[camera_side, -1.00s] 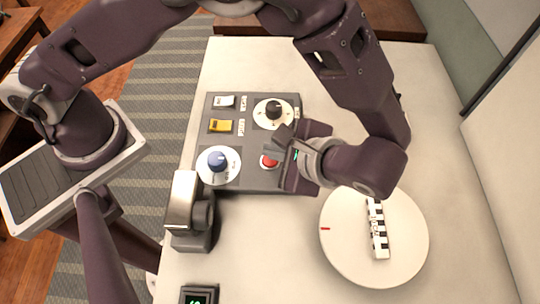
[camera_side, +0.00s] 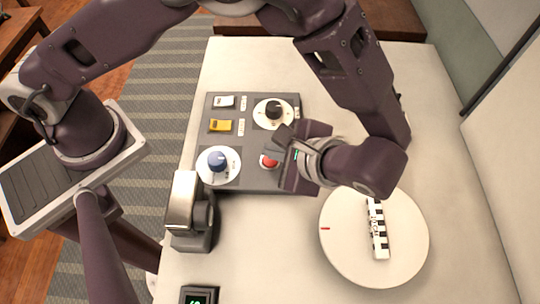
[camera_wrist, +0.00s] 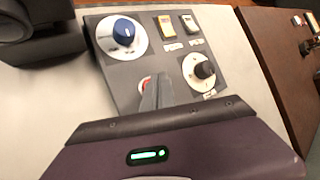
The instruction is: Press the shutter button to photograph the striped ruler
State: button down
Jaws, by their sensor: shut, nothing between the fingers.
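The red shutter button (camera_side: 269,161) sits near the front right corner of the grey control panel (camera_side: 246,182). In the wrist view the red button (camera_wrist: 145,82) is partly covered by the fingers. My gripper (camera_side: 276,139) is shut and empty, close over the panel beside the button; I cannot tell whether it touches. The shut fingers also show in the wrist view (camera_wrist: 158,92). The black-and-white striped ruler (camera_side: 377,232) lies on a round white turntable (camera_side: 345,252) with a red mark at its left. The camera (camera_side: 183,205) stands left of the turntable.
The panel also bears a blue knob (camera_side: 217,159), a black knob (camera_side: 273,110), a white switch (camera_side: 224,101) and a yellow switch (camera_side: 220,125). A small dark display (camera_side: 198,295) with green digits is at the table's front edge. The table's right side is clear.

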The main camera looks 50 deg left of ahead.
aim_at(274, 162)
jog(key=shift+f, duration=0.15)
jog(key=shift+f, duration=0.25)
jog(key=shift+f, duration=0.45)
dwell(0.6)
jog(key=shift+r, duration=0.85)
jog(key=shift+r, duration=2.55)
